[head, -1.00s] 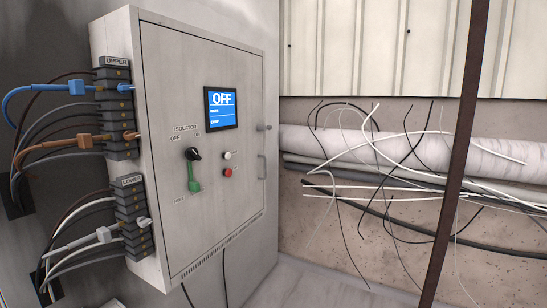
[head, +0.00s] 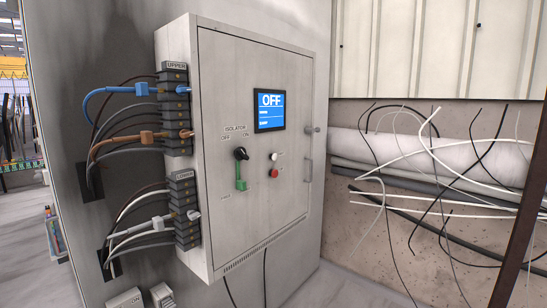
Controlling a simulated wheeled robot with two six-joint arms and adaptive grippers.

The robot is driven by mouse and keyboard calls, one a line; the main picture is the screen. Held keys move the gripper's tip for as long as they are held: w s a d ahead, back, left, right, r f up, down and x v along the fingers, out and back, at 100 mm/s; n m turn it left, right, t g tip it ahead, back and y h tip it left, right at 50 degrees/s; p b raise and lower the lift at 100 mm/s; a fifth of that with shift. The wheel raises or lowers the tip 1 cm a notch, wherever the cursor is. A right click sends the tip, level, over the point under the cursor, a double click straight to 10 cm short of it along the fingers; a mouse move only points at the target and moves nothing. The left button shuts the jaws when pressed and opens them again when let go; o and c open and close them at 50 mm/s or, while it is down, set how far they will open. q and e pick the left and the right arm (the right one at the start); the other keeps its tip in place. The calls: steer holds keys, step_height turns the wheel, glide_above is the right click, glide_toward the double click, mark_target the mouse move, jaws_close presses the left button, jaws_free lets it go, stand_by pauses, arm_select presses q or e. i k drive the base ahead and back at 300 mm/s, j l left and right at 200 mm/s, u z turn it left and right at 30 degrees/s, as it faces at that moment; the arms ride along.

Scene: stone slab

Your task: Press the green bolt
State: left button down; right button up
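The green bolt (head: 240,176) is a short upright green bar on the door of a grey electrical cabinet (head: 262,215). It sits just below the black rotary isolator knob (head: 240,153), with its wider foot at the bottom. The knob lies between the printed OFF and ON marks. A blue screen (head: 270,109) above and to the right reads OFF. Neither of my grippers is in view.
A white button (head: 274,156) and a red button (head: 274,173) sit right of the bolt. UPPER and LOWER terminal blocks (head: 176,108) with cables line the cabinet's left side. Loose wires (head: 430,180) and pipes fill the right. Floor shows at far left.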

mark_target(241, 185)
steer(key=u, duration=0.5)
steer(key=i+l+u, duration=0.25)
steer(key=l, duration=0.15)
steer(key=i+l+u, duration=0.1)
steer(key=l+u, duration=0.2)
steer(key=l, duration=0.15)
steer(key=i+l+u, duration=0.1)
steer(key=l+u, duration=0.15)
steer(key=l, duration=0.2)
steer(key=l+u, duration=0.3)
steer(key=l, duration=0.2)
steer(key=i, duration=0.05)
